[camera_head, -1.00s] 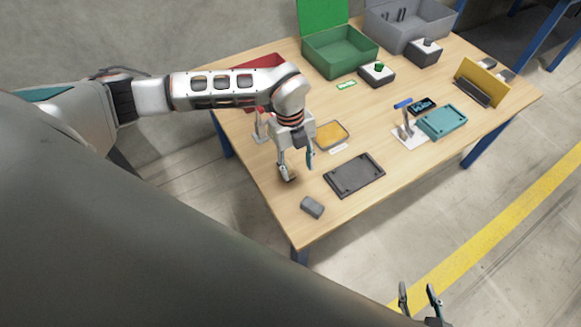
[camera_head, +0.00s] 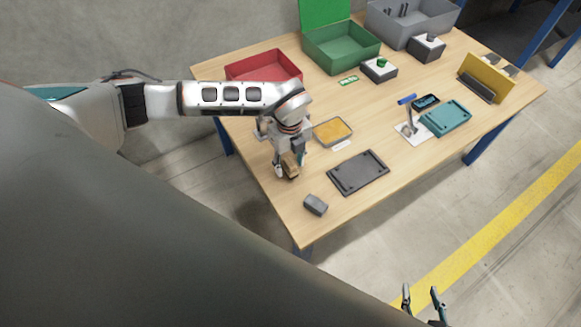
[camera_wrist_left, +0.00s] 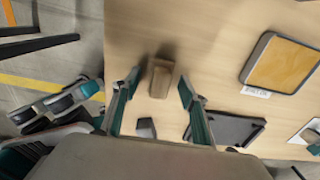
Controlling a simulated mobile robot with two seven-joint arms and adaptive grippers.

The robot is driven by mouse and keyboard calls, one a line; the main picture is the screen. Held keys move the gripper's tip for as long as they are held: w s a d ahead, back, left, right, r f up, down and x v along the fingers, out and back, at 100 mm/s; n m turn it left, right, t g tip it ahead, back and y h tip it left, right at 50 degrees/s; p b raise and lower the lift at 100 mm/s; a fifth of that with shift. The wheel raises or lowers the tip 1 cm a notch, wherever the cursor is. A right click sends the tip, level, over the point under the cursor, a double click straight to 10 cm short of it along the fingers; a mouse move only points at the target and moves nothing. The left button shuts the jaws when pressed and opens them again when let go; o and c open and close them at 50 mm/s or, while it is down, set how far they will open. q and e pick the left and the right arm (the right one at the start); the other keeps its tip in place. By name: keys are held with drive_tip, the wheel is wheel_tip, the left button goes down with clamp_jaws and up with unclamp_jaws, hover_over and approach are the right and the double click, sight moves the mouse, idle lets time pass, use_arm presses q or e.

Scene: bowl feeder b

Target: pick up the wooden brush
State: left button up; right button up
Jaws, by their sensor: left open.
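The wooden brush (camera_head: 291,165) is a small brown block on the tabletop, partly hidden by my left gripper (camera_head: 289,170) in the head view. In the left wrist view the brush (camera_wrist_left: 161,78) lies between the two spread fingertips of my left gripper (camera_wrist_left: 159,82), with a gap on each side. My left gripper is open and points down over the table. My right gripper (camera_head: 422,298) is at the bottom of the head view, off the table, empty with its fingers apart.
A grey block (camera_head: 315,204) and a dark tray (camera_head: 358,172) lie near the brush. A yellow-filled tray (camera_head: 332,131) is behind. Red (camera_head: 264,66) and green (camera_head: 341,48) bins stand farther back. The table's left edge is close to the brush.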

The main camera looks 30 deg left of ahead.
sight(290, 162)
drive_tip(key=shift+w+r, duration=0.1)
use_arm(q)
drive_tip(key=c, duration=1.2)
drive_tip(key=shift+w+r, duration=0.1)
drive_tip(key=shift+r, duration=0.55)
drive_tip(key=shift+r+p, duration=1.35)
drive_tip(key=shift+r, duration=8)
use_arm(e)
drive_tip(key=shift+s+a+r, duration=0.3)
drive_tip(key=shift+s+r, duration=0.1)
drive_tip(key=shift+r, duration=0.25)
